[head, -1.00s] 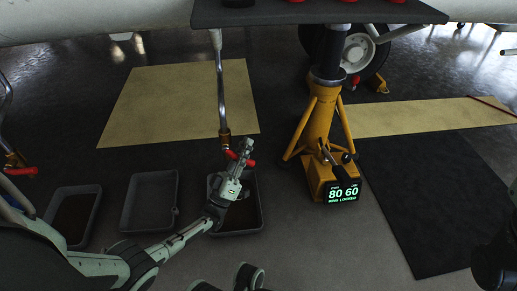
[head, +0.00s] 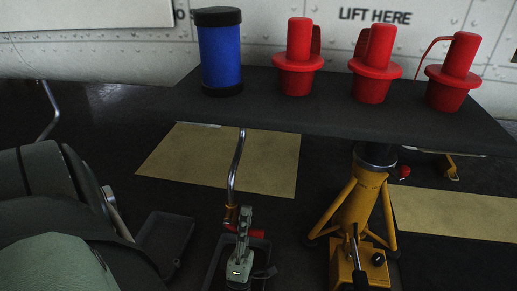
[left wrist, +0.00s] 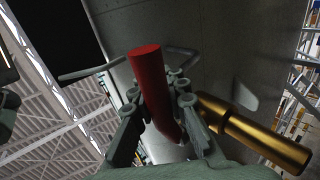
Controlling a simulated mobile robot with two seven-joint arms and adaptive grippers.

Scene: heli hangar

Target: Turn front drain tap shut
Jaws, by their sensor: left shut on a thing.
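The drain tap has a brass body (head: 231,214) at the lower end of a bent metal pipe (head: 236,165). Its red handle (head: 262,236) shows partly behind my left gripper (head: 244,226) in the head view. In the left wrist view, the red handle (left wrist: 147,75) stands between the fingers of my left gripper (left wrist: 160,115), which is shut on it. The brass body (left wrist: 255,135) lies just right of the fingers. The handle's exact turn angle is hard to tell. My right gripper is not in view.
A dark shelf (head: 330,118) above carries a blue cylinder (head: 221,52) and red plugs (head: 298,50). A yellow jack (head: 358,210) stands to the right of the tap. A grey tray (head: 208,262) lies below the tap, another (head: 165,240) to its left.

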